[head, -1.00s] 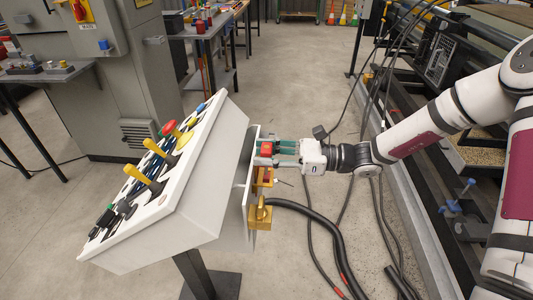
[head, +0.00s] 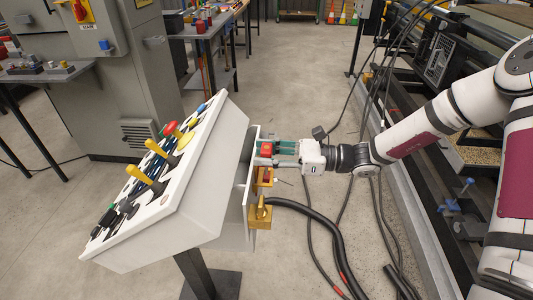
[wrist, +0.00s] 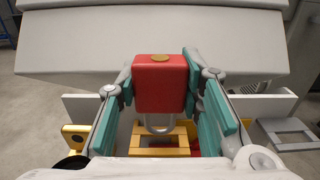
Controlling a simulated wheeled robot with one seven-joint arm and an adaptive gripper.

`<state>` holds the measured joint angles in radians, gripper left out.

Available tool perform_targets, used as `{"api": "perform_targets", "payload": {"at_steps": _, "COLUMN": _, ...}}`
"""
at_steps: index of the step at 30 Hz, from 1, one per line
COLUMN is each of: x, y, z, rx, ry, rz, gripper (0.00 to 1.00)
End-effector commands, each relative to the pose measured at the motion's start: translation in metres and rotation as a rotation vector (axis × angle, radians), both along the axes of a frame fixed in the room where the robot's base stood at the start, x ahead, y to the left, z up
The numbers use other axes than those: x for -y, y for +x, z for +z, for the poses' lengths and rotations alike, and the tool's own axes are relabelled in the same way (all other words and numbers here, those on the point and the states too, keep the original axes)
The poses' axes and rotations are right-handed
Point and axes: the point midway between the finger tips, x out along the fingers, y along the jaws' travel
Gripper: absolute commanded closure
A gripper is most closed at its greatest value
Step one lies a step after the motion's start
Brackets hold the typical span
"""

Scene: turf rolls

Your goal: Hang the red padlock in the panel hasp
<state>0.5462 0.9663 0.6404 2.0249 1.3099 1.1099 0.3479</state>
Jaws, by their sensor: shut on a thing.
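The red padlock (head: 266,149) is between the teal fingers of my gripper (head: 275,149), beside the right side of the tilted control panel (head: 213,205). In the wrist view the padlock's red body (wrist: 161,85) has a round brass-coloured spot on top, and its grey shackle (wrist: 160,125) loops toward the camera. My gripper is shut on the body from both sides. A yellow frame (wrist: 160,140) lies below the shackle, and a grey rectangular frame (wrist: 287,133) shows to the right. I cannot tell which part is the hasp, or whether the shackle touches anything.
A yellow block with a knob (head: 260,216) and a smaller yellow and red fitting (head: 264,177) sit on the panel's side below my gripper. A thick black cable (head: 325,235) runs from there to the floor. Yellow levers (head: 147,178) stand on the panel face.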

Motion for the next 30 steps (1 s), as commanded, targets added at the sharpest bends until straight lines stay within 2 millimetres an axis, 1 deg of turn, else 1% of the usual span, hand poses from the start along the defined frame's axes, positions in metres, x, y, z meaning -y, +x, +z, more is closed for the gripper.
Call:
{"api": "perform_targets", "payload": {"at_steps": 14, "x": 0.0, "y": 0.0, "z": 0.0, "rx": 0.0, "ry": 0.001, "rz": 0.0, "gripper": 0.97}}
{"api": "perform_targets", "payload": {"at_steps": 30, "x": 0.0, "y": 0.0, "z": -0.012, "rx": 0.0, "ry": 0.0, "rz": 0.001, "gripper": 0.97}}
